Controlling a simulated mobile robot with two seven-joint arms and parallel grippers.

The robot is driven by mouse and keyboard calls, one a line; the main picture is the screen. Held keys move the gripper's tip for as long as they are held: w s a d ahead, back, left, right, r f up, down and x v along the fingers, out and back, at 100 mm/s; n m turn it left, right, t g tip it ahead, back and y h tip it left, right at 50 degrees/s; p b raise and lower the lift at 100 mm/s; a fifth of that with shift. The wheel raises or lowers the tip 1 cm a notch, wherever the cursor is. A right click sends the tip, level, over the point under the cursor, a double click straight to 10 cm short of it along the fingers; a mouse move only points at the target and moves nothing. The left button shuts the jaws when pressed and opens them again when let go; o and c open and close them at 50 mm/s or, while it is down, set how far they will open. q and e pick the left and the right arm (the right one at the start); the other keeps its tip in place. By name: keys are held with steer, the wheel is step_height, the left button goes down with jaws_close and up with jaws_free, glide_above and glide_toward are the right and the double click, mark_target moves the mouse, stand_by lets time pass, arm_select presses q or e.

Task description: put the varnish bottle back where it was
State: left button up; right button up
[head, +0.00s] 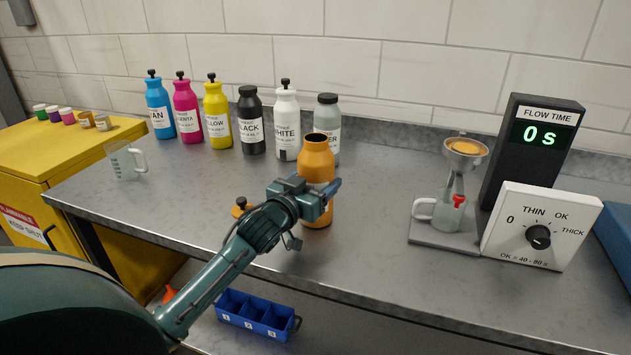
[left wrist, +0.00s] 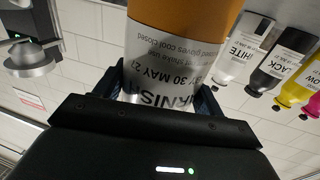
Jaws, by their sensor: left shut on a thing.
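The varnish bottle (head: 316,160) is orange with an open top and stands upright near the middle of the counter, in front of the row of bottles. My left gripper (head: 322,197) is shut around its body. Whether its base touches the counter is unclear. In the left wrist view the bottle (left wrist: 180,45) fills the space between the fingers, its white label upside down and partly reading "NISH". An orange cap with a dark knob (head: 241,208) lies on the counter left of the gripper, partly behind my arm. My right gripper is not in view.
Several ink bottles, from cyan (head: 160,108) to grey (head: 327,120), line the back of the counter (head: 380,240). A measuring jug (head: 124,163) stands at left. A flow cup stand (head: 456,185), timer (head: 530,145) and dial box (head: 540,228) are at right. The counter between is clear.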

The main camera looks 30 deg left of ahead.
arm_select(q)
steer(key=shift+r, duration=0.1)
steer(key=o, duration=1.2)
steer(key=shift+f, duration=0.2)
steer(key=shift+c, duration=0.2)
steer(key=o, duration=0.4)
steer(key=shift+o, duration=0.2)
steer(key=shift+r, duration=0.1)
steer(key=shift+s, duration=0.2)
steer(key=s, duration=1.1)
steer(key=shift+s+d+b, duration=0.25)
steer(key=shift+s+b, duration=0.1)
steer(key=shift+b, duration=0.05)
